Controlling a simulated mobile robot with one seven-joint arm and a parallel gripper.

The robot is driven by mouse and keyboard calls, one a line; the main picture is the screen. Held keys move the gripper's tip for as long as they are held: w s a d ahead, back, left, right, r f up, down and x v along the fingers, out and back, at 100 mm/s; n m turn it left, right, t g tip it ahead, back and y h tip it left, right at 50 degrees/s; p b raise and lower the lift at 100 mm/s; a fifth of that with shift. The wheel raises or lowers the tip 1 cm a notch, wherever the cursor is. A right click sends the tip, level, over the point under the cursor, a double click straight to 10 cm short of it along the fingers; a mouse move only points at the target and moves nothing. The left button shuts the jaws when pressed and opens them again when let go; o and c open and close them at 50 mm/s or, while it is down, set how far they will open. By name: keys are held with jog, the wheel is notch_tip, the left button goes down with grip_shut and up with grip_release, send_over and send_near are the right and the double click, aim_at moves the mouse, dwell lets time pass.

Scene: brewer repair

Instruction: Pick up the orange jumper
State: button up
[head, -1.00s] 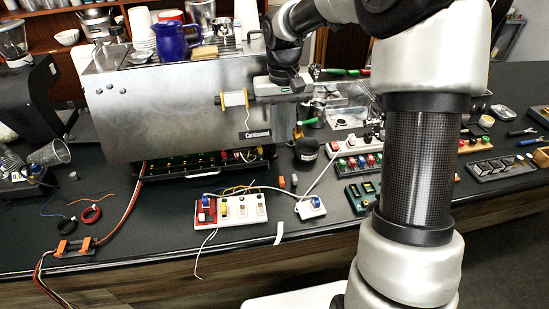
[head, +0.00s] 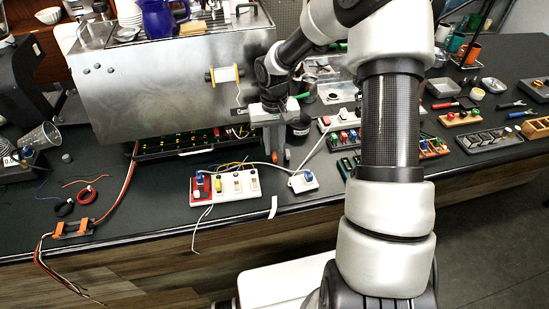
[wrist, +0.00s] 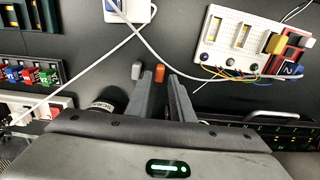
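The orange jumper (wrist: 160,73) is a small upright-looking block on the dark counter, seen in the wrist view just beyond my fingertips and between their lines. In the head view it shows as a small orange spot (head: 287,154) beside my fingers. My gripper (wrist: 162,84) is open, with a narrow empty gap between its two fingers; it points down over the counter. In the head view my gripper (head: 274,158) is low, in front of the steel machine's right corner. Whether the fingertips touch the counter I cannot tell.
A grey jumper (wrist: 136,70) lies close beside the orange one. A white breadboard (head: 228,184) and a small white switch box (head: 303,181) with a cable are nearby.

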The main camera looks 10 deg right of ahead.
aim_at(275, 154)
jog(key=shift+f, duration=1.55)
jog(key=shift+c, duration=0.4)
grip_shut()
jog(key=shift+r, duration=0.1)
